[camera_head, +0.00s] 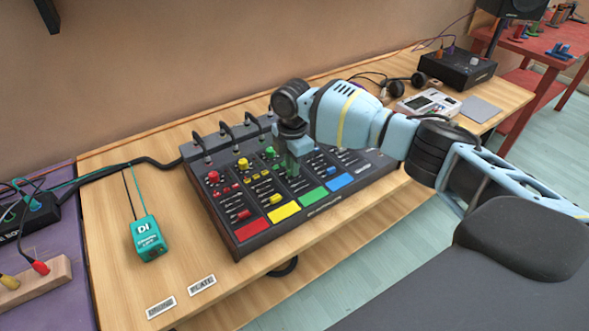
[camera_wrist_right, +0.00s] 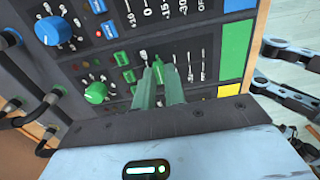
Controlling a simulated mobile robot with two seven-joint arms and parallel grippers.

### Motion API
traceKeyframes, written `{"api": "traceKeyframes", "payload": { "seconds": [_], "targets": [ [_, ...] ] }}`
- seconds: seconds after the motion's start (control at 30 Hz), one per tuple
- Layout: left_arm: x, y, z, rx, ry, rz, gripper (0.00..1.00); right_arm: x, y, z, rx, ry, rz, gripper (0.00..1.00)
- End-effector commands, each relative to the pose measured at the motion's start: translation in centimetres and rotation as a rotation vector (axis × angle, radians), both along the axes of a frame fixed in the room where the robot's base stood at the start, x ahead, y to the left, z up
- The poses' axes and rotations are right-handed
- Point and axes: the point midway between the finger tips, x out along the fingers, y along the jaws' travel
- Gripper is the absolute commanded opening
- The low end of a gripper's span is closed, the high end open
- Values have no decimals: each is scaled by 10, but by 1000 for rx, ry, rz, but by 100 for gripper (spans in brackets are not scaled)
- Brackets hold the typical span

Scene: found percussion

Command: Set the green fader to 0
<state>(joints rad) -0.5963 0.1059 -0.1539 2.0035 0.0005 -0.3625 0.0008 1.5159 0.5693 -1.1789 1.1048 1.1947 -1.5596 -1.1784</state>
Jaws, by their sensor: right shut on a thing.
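The dark mixing console (camera_head: 250,235) lies on the wooden table, with coloured columns of knobs, buttons, small faders and large pads. The green column has a green knob (camera_wrist_right: 96,92) and a green pad (camera_head: 313,196); the pad also shows in the right wrist view (camera_wrist_right: 235,45). My right gripper (camera_head: 291,168) points down onto this column. In the right wrist view its green fingertips (camera_wrist_right: 158,68) are close together at the fader slots, shut on the green fader. The fader's cap is mostly hidden between them, so its exact setting cannot be read. My left gripper is not in view.
Blue (camera_head: 340,180), yellow (camera_head: 284,211) and red (camera_head: 251,229) pads flank the green one. Cables plug into the console's back edge. A teal DI box (camera_head: 149,238) stands left. A white device (camera_head: 428,103) and headphones (camera_head: 395,88) lie right.

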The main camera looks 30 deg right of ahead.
Motion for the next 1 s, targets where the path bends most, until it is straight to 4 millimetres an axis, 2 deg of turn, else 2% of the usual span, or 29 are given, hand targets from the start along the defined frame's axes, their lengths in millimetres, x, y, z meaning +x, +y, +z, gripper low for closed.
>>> {"api": "traceKeyframes", "payload": {
  "seconds": [0.13, 0.17, 0.3, 0.67, 1.0],
  "targets": [
    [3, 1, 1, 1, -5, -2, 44, -1, 0, -1, 2, 3, -1, 0],
    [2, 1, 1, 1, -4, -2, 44, -1, 0, -1, 2, 3, -1, 14],
    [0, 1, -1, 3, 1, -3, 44, -1, 0, -1, 2, 2, -1, 33],
    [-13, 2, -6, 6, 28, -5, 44, -1, 0, 4, 2, 1, 0, 34],
    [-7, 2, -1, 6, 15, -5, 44, 0, 0, 54, 2, -1, 0, 34]
  ]
}}
